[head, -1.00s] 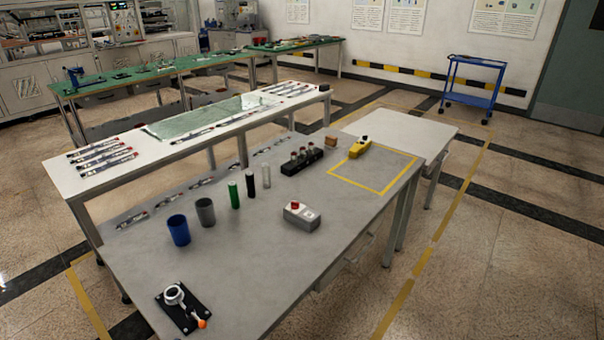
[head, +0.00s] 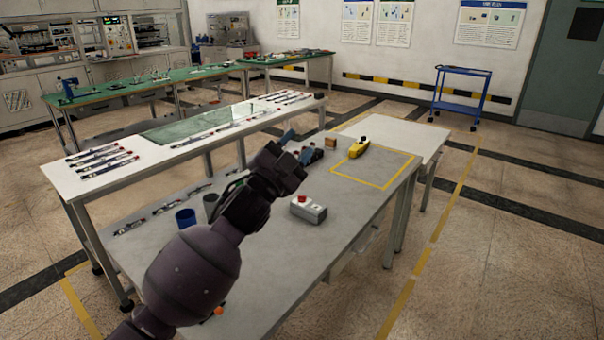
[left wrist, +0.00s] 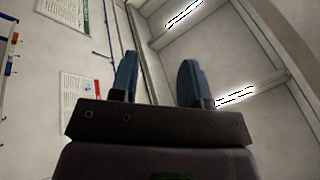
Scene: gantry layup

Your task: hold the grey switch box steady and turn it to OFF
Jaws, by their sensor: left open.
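The grey switch box (head: 313,213) sits on the grey table, with a red knob or button (head: 301,199) on its top left. Its lettering is too small to read. My left gripper (head: 297,146) is raised over the table, open and empty, up and to the left of the box in the picture and apart from it. In the left wrist view its two blue fingers (left wrist: 158,80) stand apart with nothing between them, pointing at wall and ceiling. My right gripper is not in view.
My left arm hides part of the table, including most of the row of cups and cylinders. A blue cup (head: 186,219) stands left of the arm. The table right of the box is clear.

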